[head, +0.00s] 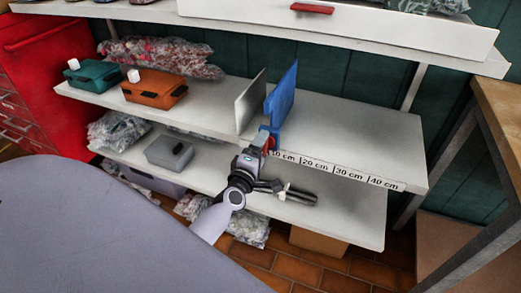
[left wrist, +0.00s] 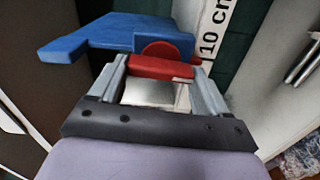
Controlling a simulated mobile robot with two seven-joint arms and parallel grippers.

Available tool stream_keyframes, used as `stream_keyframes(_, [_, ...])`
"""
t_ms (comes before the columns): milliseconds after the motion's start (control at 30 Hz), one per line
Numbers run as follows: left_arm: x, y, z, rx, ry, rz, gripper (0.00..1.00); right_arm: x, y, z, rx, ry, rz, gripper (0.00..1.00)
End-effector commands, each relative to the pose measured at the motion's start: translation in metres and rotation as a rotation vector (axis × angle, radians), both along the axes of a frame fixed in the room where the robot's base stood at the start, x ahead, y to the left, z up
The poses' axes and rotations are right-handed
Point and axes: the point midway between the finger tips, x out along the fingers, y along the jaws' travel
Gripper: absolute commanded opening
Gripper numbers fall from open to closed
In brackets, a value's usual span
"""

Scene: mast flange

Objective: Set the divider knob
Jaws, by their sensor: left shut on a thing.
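The blue divider (head: 282,92) stands upright on the middle shelf, near its front edge, and shows at the top of the left wrist view (left wrist: 115,35). Its red knob (left wrist: 160,50) has a round disc and a bar in front. My left gripper (head: 268,142) is shut on the knob's bar, with one finger on each side of it in the left wrist view. In the head view the gripper partly hides the knob. The divider's front is just left of the "10 cm" mark on the scale strip (head: 333,170). My right gripper is not in view.
A pale panel (head: 249,102) stands left of the divider. Teal (head: 95,74) and orange (head: 153,90) cases sit further left. The shelf right of the divider is clear. The lower shelf holds a grey case (head: 169,153) and metal rod-like items (head: 297,194). An upper shelf overhangs.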

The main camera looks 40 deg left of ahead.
Motion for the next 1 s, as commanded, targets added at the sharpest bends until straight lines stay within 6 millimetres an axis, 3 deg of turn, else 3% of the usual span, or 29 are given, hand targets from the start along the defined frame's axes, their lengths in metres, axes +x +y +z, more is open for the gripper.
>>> stream_keyframes(767, [0.0019, 0.0021, 0.0046, -0.095, -0.034, 0.004, 0.46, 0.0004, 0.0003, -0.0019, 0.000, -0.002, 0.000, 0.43])
stream_keyframes(800, [0.0019, 0.0021, 0.0046, -0.096, -0.035, 0.004, 0.90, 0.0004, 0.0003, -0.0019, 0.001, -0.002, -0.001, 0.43])
stream_keyframes(833, [0.0019, 0.0020, 0.0046, -0.095, -0.034, 0.004, 0.99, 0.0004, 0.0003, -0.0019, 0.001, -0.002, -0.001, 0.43])
stream_keyframes(1000, [0.0012, 0.0013, 0.0027, -0.093, -0.029, 0.003, 1.00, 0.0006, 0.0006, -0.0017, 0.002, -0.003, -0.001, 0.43])
